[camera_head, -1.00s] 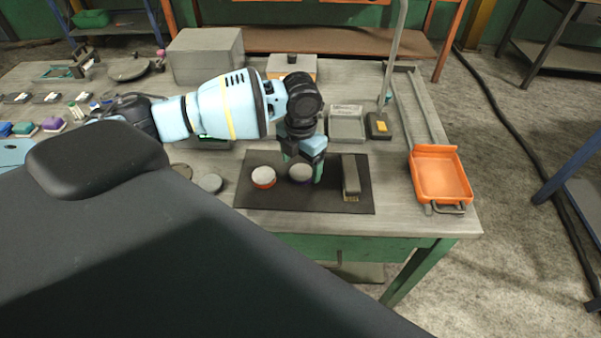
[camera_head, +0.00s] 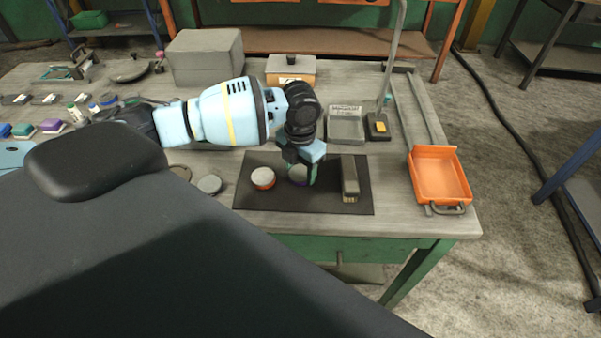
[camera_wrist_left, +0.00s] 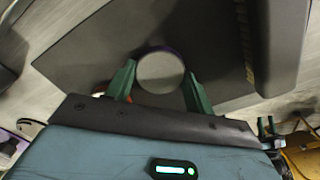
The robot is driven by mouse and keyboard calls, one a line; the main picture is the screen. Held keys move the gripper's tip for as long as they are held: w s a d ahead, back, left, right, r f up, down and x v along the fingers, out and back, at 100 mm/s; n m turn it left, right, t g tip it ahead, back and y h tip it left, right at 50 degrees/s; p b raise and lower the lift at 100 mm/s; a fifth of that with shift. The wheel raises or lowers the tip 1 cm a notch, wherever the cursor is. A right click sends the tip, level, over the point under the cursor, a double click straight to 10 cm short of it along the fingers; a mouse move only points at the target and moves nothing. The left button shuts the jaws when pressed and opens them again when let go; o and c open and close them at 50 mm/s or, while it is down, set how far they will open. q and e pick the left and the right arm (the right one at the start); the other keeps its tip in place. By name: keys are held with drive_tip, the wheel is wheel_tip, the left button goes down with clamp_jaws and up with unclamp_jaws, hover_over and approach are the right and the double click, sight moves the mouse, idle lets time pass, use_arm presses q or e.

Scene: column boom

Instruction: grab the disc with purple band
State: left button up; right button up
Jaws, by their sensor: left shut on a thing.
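The disc with purple band (camera_head: 299,175) is on the dark mat (camera_head: 275,199), with a pale grey top. My left gripper (camera_head: 300,172) is over it, pointing down, shut on the disc. In the left wrist view the disc (camera_wrist_left: 161,72) is between the two green fingers (camera_wrist_left: 158,85), its purple edge showing at the far side. A disc with an orange-red band (camera_head: 263,178) lies just to the left on the mat. My right gripper is not in view.
A brush-like block (camera_head: 349,178) lies right of the gripper on the mat. A plain grey disc (camera_head: 210,184) lies on the table left of the mat. An orange tray (camera_head: 439,178) is at the right edge.

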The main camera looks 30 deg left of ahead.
sight(300, 173)
use_arm(q)
drive_tip(key=shift+r, duration=0.1)
wheel_tip(300, 173, up, 10)
idle(0.4)
